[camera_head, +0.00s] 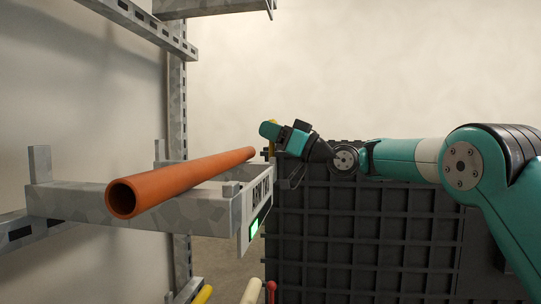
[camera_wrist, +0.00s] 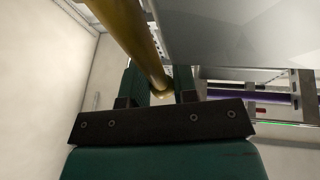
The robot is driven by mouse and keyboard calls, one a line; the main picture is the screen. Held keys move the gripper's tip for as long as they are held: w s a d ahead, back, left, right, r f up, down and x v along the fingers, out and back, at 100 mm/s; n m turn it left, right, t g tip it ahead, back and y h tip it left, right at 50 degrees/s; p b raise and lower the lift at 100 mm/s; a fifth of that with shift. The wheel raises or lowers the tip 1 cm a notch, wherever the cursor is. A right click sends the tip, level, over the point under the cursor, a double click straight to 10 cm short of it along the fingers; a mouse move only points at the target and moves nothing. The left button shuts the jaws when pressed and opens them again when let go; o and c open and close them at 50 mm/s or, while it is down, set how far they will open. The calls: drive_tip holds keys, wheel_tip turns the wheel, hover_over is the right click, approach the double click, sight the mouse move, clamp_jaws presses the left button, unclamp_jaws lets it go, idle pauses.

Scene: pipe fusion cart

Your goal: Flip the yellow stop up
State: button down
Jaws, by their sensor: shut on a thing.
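The yellow stop shows in the wrist view as a long yellow bar (camera_wrist: 135,35), running from the top edge down between my fingers. My gripper (camera_wrist: 157,88) is shut on its lower end, with one green finger on each side. In the head view my gripper (camera_head: 272,134) is at the far end of the grey rack arm, and only a sliver of yellow (camera_head: 272,126) shows beside it. The rest of the stop is hidden there. I cannot tell its exact tilt.
An orange pipe (camera_head: 180,182) lies along the grey rack arm (camera_head: 75,202), left of my gripper. A panel with a green light (camera_head: 254,228) is on the arm's end. A dark gridded cart (camera_head: 365,235) stands below my arm. A purple pipe (camera_wrist: 262,95) shows at right in the wrist view.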

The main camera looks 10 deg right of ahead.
drive_tip(key=shift+s+f+n+g+b, duration=0.3)
drive_tip(key=shift+n+b, duration=0.4)
drive_tip(key=shift+b, duration=0.05)
drive_tip(key=shift+a, duration=0.1)
drive_tip(key=c, duration=1.1)
unclamp_jaws()
drive_tip(key=shift+c, duration=0.2)
drive_tip(key=shift+r, duration=0.1)
drive_tip(key=b+v, duration=1.3)
drive_tip(key=v, duration=0.4)
drive_tip(key=shift+f+b, duration=0.3)
drive_tip(key=shift+f, duration=0.1)
